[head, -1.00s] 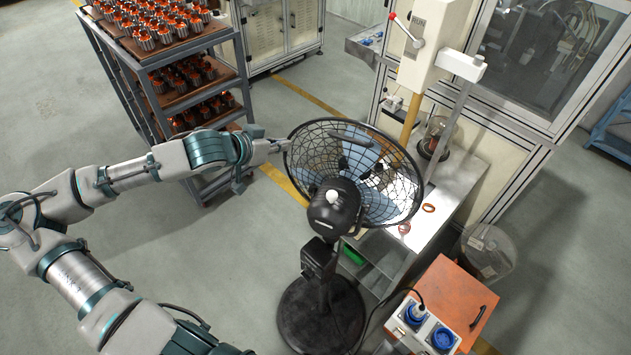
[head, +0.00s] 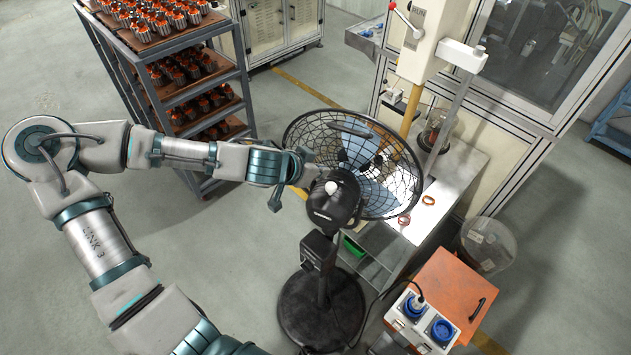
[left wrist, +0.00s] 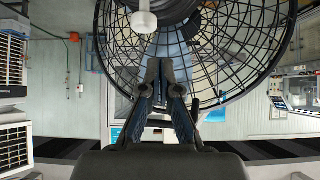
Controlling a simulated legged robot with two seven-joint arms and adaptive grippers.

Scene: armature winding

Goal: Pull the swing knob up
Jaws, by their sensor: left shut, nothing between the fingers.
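The swing knob (head: 332,187) is a small white knob on top of the black motor housing (head: 336,204) of a standing fan. In the left wrist view the knob (left wrist: 144,20) is at the top, a little left of centre, beyond the fingertips. My left gripper (head: 314,174) comes in from the left, close to the knob and behind the fan's wire cage. In the left wrist view its fingers (left wrist: 160,68) are shut and empty, apart from the knob. My right gripper is not in view.
The fan's wire cage (head: 395,175) is close to the gripper. A rack (head: 170,100) of wound armatures stands at the back left. A metal workbench (head: 455,180) is behind the fan. An orange-topped box (head: 450,290) with blue sockets is at the lower right. Floor at left is clear.

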